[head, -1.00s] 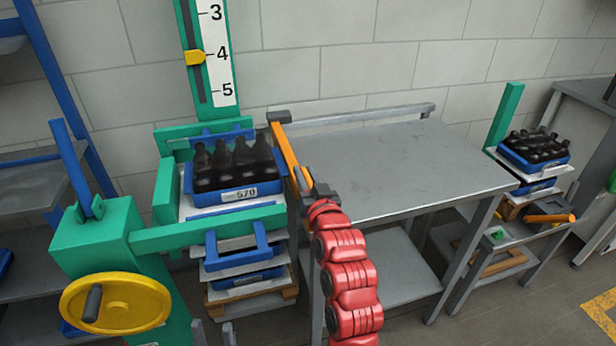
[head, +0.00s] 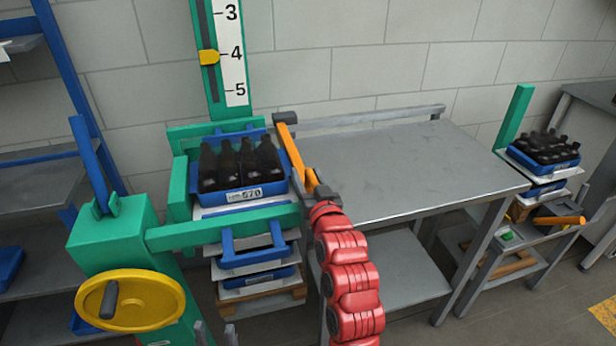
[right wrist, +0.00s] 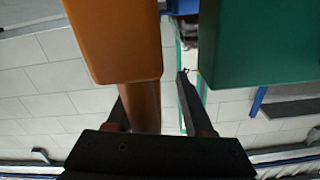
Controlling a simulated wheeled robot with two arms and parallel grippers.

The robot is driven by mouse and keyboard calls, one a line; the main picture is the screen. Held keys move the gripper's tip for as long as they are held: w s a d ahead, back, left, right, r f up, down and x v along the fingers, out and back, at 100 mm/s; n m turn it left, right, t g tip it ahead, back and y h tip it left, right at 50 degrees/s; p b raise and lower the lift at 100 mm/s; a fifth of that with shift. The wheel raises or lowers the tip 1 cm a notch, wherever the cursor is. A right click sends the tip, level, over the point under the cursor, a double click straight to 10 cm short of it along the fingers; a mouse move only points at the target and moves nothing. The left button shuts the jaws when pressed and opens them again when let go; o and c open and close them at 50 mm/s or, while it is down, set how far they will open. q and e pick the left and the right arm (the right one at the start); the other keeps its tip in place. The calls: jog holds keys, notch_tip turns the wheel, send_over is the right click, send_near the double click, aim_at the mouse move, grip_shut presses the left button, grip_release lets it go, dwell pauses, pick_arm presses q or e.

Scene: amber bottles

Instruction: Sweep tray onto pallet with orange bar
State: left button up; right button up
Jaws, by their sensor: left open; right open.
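A blue tray (head: 262,190) with several dark bottles (head: 238,165) and a label reading 570 sits on the green lift (head: 180,235). The orange bar (head: 292,150) runs along the tray's right side, between the tray and the grey table. My right gripper (head: 314,186) is at the bar's near end, and my red arm hides part of it. In the right wrist view, the orange bar (right wrist: 115,45) passes close in front of the open fingers, beside a green block (right wrist: 250,45). My left gripper (head: 215,334) is open and empty at the bottom edge. A wooden pallet (head: 265,304) lies low under stacked trays.
The grey table (head: 410,165) on the right has a clear top. A second stack with a bottle tray (head: 545,157) and a green post (head: 514,115) stands at far right. A yellow handwheel (head: 140,302) and blue lever (head: 93,165) are at left.

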jog(key=shift+d, duration=0.2)
jog(key=p+v, duration=1.2)
jog(key=v, duration=0.5)
jog(key=shift+s, duration=0.15)
